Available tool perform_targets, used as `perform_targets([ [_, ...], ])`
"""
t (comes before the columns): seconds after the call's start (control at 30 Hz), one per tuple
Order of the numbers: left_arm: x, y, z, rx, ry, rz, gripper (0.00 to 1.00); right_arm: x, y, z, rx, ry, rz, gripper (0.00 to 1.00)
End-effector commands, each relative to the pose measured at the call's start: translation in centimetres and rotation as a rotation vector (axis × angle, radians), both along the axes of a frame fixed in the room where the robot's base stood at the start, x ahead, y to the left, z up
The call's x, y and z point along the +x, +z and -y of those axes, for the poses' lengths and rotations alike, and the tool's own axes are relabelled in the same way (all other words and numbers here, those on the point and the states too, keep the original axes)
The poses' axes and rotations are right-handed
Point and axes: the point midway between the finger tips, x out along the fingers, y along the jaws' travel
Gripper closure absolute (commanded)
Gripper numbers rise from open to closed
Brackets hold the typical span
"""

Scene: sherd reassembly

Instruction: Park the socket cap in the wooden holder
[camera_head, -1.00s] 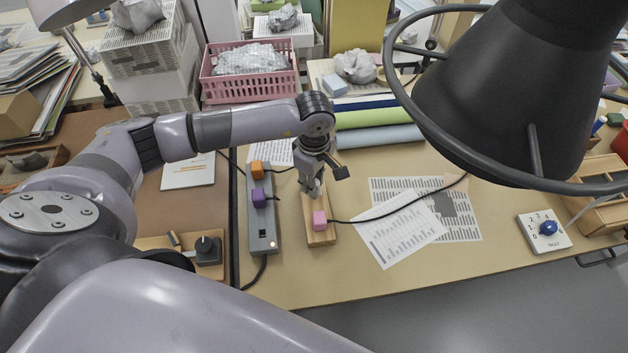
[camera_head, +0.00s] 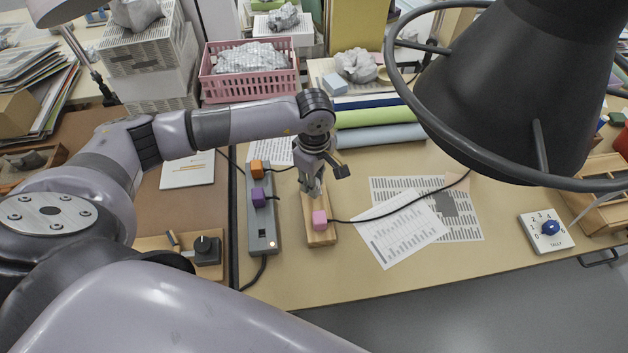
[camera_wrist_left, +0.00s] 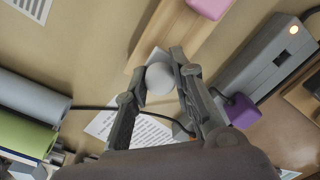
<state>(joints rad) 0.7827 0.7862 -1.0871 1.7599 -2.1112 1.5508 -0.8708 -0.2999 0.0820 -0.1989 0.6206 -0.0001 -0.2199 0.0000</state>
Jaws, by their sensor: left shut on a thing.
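My left gripper (camera_head: 312,188) points down over the wooden holder (camera_head: 322,238), a narrow board. In the left wrist view my left gripper (camera_wrist_left: 160,88) is shut on the socket cap (camera_wrist_left: 160,77), a rounded whitish piece between its fingertips. The cap is by the edge of the wooden holder (camera_wrist_left: 166,32) in that view; I cannot tell whether it touches the wood. In the head view the fingers hide the cap. A pink plug (camera_head: 319,219) with a black cable sits on the holder's near part. My right gripper is out of view.
A grey power strip (camera_head: 262,228) with an orange plug (camera_head: 257,169) and a purple plug (camera_head: 258,197) lies left of the holder. Printed sheets (camera_head: 402,235) lie to the right. Rolled tubes (camera_head: 380,136) lie behind. A large black lamp (camera_head: 520,100) hangs over the right.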

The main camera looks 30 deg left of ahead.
Motion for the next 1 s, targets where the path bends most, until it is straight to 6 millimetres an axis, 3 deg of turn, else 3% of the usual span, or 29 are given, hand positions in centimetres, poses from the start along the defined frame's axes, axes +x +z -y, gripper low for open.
perform_targets([
  [1.0,-0.01,0.03,0.02,0.0,0.0,0.0,0.98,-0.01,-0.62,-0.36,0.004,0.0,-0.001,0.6],
])
